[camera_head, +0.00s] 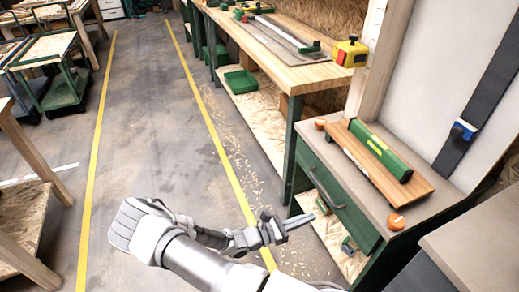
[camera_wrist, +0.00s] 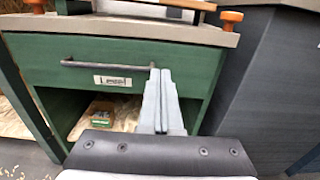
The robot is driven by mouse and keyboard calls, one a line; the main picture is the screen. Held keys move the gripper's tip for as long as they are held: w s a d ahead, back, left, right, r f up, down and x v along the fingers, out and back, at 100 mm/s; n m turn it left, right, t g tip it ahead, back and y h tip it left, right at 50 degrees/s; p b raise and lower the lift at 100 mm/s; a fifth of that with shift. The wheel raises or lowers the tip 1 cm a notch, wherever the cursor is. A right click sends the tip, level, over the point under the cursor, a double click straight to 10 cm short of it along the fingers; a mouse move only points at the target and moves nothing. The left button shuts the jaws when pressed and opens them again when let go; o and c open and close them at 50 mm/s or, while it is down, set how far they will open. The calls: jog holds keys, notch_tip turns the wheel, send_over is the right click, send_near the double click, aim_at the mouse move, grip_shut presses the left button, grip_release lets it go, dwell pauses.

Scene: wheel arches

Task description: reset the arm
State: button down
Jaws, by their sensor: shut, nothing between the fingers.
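My arm reaches out low over the floor in the head view, and my gripper (camera_head: 300,221) points right, toward the green drawer cabinet. My gripper also shows in the wrist view (camera_wrist: 160,75), with its two grey fingers together and nothing between them. The green drawer (camera_wrist: 115,68) has a dark bar handle and a label reading "Level". The drawer looks closed. The fingertips overlap the right end of the handle in the wrist view; whether they touch it I cannot tell.
On the cabinet top (camera_head: 345,140) lies a wooden board with a green level (camera_head: 380,150) and orange knobs. A small green box (camera_wrist: 101,112) sits on the shelf below the drawer. A long workbench (camera_head: 300,75) stands behind.

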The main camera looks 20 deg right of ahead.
jog(key=s+a+r+m+g+y+p, duration=0.1)
jog(key=a+r+m+g+y+p, duration=0.15)
jog(key=a+r+m+y, duration=0.6)
jog(key=s+a+r+m+g+y+p, duration=0.1)
jog(key=s+a+r+m+y+p, duration=0.2)
jog(key=r, duration=1.1)
jog(key=s+a+r+m+t+y+p, duration=0.1)
jog(key=s+a+r+m+t+y, duration=0.1)
jog(key=r, duration=0.6)
jog(key=s+a+r+m+t+y+p, duration=0.2)
jog(key=s+r+t, duration=0.1)
jog(key=r, duration=0.5)
jog(key=s+a+r+m+t+y+p, duration=0.1)
jog(key=s+a+r+m+t+y, duration=0.1)
jog(key=r, duration=0.6)
jog(key=shift+s+a+r+m+t, duration=0.15)
jog(key=shift+s+r+m+t, duration=0.25)
jog(key=shift+t, duration=0.35)
jog(key=shift+w+y, duration=0.1)
jog(key=shift+y, duration=0.15)
